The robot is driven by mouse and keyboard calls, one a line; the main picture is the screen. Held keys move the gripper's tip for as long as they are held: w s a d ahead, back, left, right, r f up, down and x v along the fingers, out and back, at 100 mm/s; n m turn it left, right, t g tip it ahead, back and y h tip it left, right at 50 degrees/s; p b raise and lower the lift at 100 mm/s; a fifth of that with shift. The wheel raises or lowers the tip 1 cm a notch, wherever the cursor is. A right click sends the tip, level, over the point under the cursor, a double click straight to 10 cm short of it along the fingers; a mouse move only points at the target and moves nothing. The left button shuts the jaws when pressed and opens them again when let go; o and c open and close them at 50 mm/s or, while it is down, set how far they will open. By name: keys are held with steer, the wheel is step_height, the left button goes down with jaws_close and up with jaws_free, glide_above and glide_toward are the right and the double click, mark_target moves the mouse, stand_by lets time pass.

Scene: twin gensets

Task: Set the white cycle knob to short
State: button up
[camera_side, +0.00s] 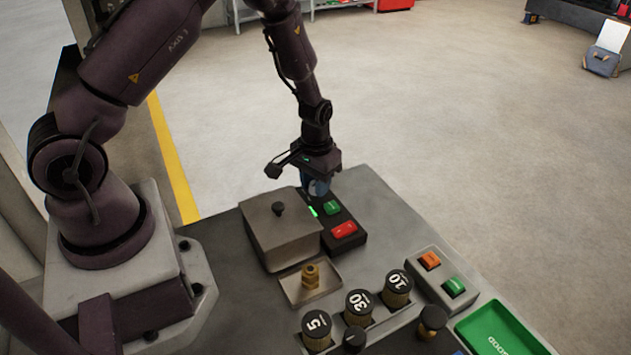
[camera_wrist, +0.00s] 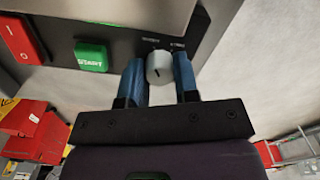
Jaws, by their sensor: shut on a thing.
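The white cycle knob (camera_wrist: 159,67) sits on the dark control panel (camera_wrist: 118,38) in the wrist view. It has a dark pointer mark on its face, and the small labels above it are too blurred to read. My gripper (camera_wrist: 160,80) has its two blue fingers on either side of the knob, shut on it. In the side view my gripper (camera_side: 317,186) reaches down to the far end of the panel, and its fingers hide the knob there. A green START button (camera_wrist: 91,56) and a red button (camera_wrist: 18,38) are beside the knob on the same panel.
A grey lidded box (camera_side: 280,230) stands close to the left of the panel. A brass fitting (camera_side: 310,276) sits in a shallow tray. Numbered black-topped weights (camera_side: 358,305), an orange and green button box (camera_side: 440,278) and a green tray (camera_side: 500,335) stand nearer the camera.

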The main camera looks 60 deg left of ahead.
stand_by(0.3)
steer(key=o, duration=0.9)
step_height(320, 180, up, 13)
stand_by(0.4)
